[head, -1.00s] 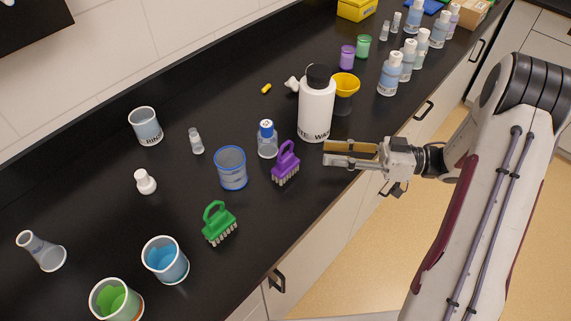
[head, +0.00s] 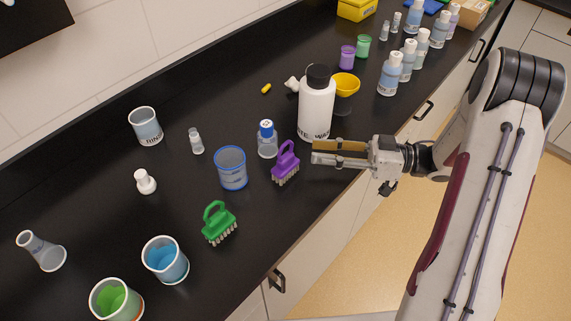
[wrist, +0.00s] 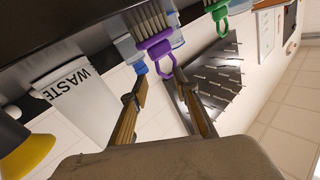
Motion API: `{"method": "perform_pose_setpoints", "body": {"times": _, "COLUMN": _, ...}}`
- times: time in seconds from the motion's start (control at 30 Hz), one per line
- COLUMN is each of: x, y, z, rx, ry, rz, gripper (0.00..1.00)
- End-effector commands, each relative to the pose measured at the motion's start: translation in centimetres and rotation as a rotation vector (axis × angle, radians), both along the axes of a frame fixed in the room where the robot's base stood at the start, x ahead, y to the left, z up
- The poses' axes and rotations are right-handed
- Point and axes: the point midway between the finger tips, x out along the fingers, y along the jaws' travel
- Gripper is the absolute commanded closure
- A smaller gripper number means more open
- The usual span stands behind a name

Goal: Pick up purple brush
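The purple brush (head: 286,163) stands on the black counter with its bristles down and its loop handle up. In the wrist view the purple brush (wrist: 155,45) is ahead of the fingertips, its handle near the line between them. My gripper (head: 312,152) is open, just right of the brush and apart from it. In the wrist view my gripper (wrist: 154,82) has a clear gap between its two fingers, with nothing held.
A white waste bottle (head: 316,105) stands close behind my gripper. A blue-capped bottle (head: 267,140) and a blue-rimmed beaker (head: 231,168) stand left of the purple brush. A green brush (head: 219,222) stands at the front left. The counter's front edge lies below my gripper.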

Motion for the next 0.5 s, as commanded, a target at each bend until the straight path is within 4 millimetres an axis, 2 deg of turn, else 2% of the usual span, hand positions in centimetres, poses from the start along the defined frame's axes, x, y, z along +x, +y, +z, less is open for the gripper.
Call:
{"method": "perform_pose_setpoints", "body": {"times": 0.23, "x": 0.2, "y": 1.0, "z": 0.1, "rx": 0.0, "ry": 0.0, "rz": 0.001, "gripper": 0.71}}
{"method": "perform_pose_setpoints", "body": {"times": 0.5, "x": 0.9, "y": 3.7, "z": 0.4, "rx": 0.001, "ry": 0.001, "rz": 0.003, "gripper": 0.71}}
